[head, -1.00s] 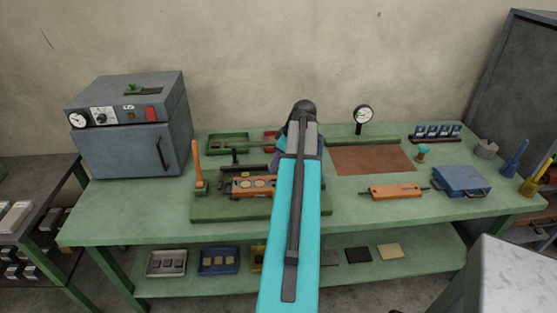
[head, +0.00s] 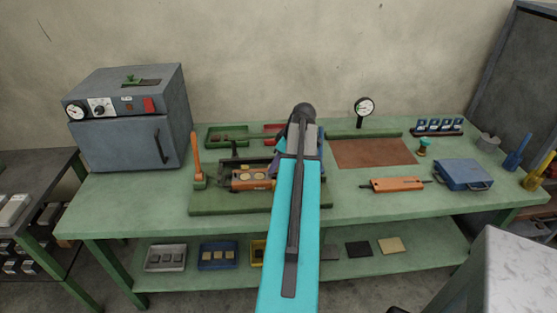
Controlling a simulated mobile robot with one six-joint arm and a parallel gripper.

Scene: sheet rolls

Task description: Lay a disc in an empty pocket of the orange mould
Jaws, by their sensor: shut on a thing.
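The orange mould (head: 250,185) lies in the green press stand (head: 215,206) left of the middle of the bench. Pale round shapes show in its top, but I cannot tell which pockets are filled. My arm covers the mould's right end. My gripper is hidden behind my own turquoise arm, so its jaws and anything in them do not show. No loose disc can be made out.
An orange lever (head: 196,160) stands upright at the stand's left. A grey oven (head: 125,120) is farther left. Green (head: 228,136) and red (head: 272,129) trays are behind. A brown mat (head: 372,153), orange-bodied tool (head: 398,184) and blue case (head: 463,174) lie right.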

